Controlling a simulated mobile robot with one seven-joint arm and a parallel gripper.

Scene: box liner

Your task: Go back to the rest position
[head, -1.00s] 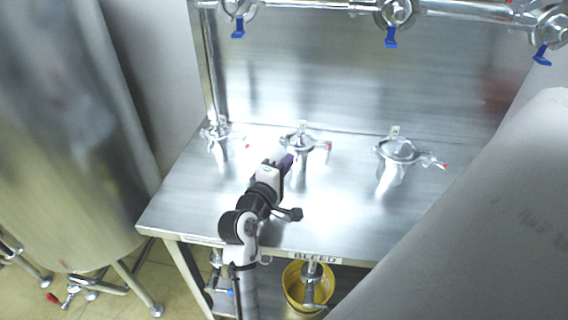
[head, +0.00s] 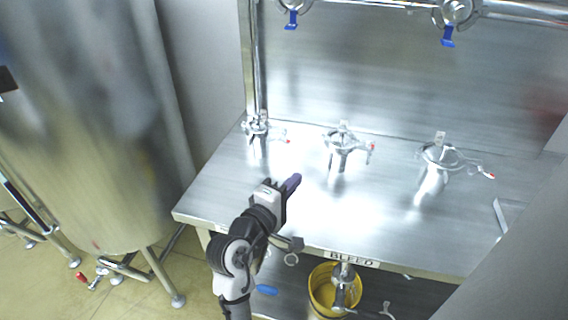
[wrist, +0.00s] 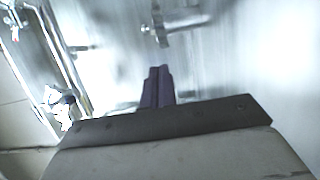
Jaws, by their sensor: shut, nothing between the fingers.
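My gripper (head: 291,184) is over the front left part of the steel bench (head: 300,222) in the head view. Its purple fingers are together with nothing between them. They point up and to the right, toward the middle steel valve fitting (head: 341,140), and are apart from it. In the wrist view my gripper (wrist: 157,87) shows as two purple fingers side by side, with blurred steel beyond them.
More steel fittings with red tips stand at the left (head: 257,127) and right (head: 440,156) of the bench. A yellow bucket (head: 322,290) sits below the "BLEED" label (head: 352,259). A large steel tank (head: 90,130) stands at the left. Pipes with blue-handled valves (head: 447,37) run above.

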